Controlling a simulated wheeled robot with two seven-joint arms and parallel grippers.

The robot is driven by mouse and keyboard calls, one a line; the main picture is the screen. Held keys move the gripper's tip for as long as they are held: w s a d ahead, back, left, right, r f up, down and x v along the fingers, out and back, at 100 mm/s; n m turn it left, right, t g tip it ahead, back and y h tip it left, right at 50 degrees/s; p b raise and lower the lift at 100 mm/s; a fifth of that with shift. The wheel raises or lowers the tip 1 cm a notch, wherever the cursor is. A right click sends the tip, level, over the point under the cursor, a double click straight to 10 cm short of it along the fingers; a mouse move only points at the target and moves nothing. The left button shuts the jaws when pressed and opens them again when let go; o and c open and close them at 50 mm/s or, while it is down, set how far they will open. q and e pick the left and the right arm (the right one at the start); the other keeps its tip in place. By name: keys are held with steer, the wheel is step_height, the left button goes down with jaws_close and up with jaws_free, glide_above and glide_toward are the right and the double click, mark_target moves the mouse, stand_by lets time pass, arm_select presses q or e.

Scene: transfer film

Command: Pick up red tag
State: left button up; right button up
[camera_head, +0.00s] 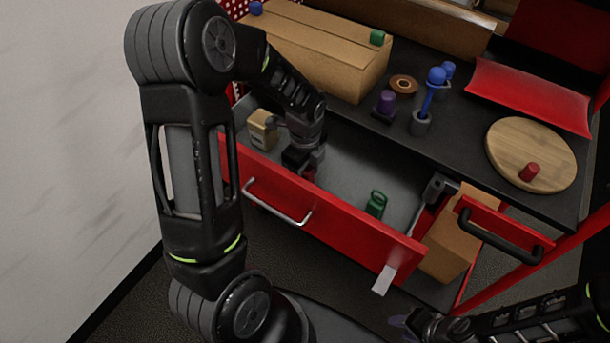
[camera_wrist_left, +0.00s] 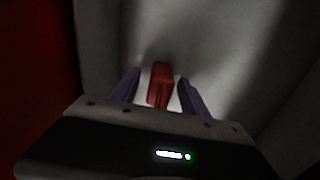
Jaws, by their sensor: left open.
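The red tag (camera_wrist_left: 160,86) shows in the left wrist view on the pale drawer floor, between the two purple fingers of my left gripper (camera_wrist_left: 155,88). These fingers are apart, with gaps on both sides of the tag.
The drawer also holds a tan block (camera_head: 262,128) and a green tag (camera_head: 376,204). A cardboard box (camera_head: 449,244) stands right of the drawer. The dark counter above carries a large carton (camera_head: 315,48), a round wooden board (camera_head: 531,150) and several small items.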

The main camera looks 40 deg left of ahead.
arm_select(q)
steer(key=shift+c, duration=0.3)
jaws_close()
stand_by(0.6)
